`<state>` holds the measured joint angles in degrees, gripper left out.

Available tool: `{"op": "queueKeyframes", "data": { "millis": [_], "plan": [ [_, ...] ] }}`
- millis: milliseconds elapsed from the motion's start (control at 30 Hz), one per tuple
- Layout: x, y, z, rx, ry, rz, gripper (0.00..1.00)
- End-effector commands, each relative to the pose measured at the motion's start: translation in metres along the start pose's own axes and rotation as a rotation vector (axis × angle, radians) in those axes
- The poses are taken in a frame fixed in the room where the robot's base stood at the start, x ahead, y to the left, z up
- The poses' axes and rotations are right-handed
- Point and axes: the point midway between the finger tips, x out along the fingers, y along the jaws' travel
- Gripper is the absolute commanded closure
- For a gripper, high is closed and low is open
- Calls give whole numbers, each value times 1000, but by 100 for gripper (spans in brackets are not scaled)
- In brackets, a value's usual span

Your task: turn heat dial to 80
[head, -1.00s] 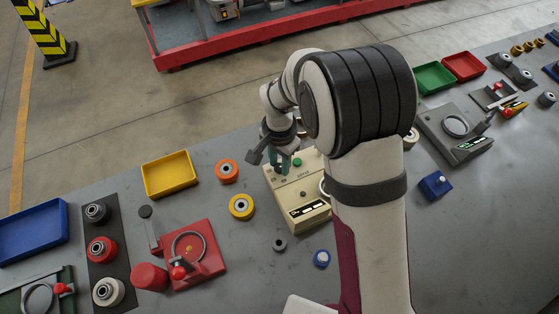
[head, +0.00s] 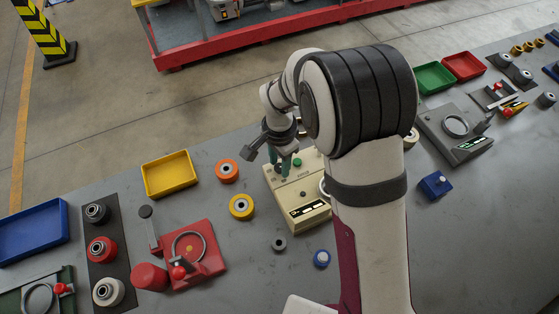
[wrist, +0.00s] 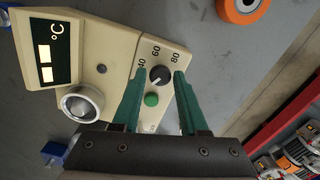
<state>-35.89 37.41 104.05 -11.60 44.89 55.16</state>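The beige heater box (head: 288,201) stands on the grey bench, partly hidden by my arm in the head view. In the wrist view its panel (wrist: 118,65) carries a small dark heat dial (wrist: 160,75) with the labels 40, 60 and 80 around it. A pale mark shows on the dial, too small to read surely. A green button (wrist: 151,99) is beside the dial. My gripper (wrist: 159,72) is open, its teal fingertips on either side of the dial with narrow gaps visible. My gripper also shows over the box in the head view (head: 285,163).
The box has a °C display (wrist: 46,55) and a silver round part (wrist: 82,103) near my left finger. Orange (head: 227,170) and yellow (head: 241,206) rings lie left of the box. A yellow tray (head: 169,174) is further left.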

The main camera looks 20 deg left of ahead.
Motion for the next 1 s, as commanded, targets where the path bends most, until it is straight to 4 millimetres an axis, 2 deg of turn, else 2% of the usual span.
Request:
{"op": "queueKeyframes", "data": {
  "millis": [33, 100, 367, 467, 567, 800, 900, 1000],
  "plan": [
    [0, 0, 0, 0, 0, 0, 46],
    [0, 0, 0, -1, 0, 0, 36],
    [0, 0, 0, -2, 1, -1, 36],
    [-9, -1, -1, -1, 2, -3, 36],
    [-31, -1, -1, -1, 3, -5, 36],
    [-109, -1, -1, -1, 4, -7, 36],
    [-133, -1, 0, -1, 2, -4, 36],
    [-149, 0, 0, -1, 1, -3, 36]
  ]
}}
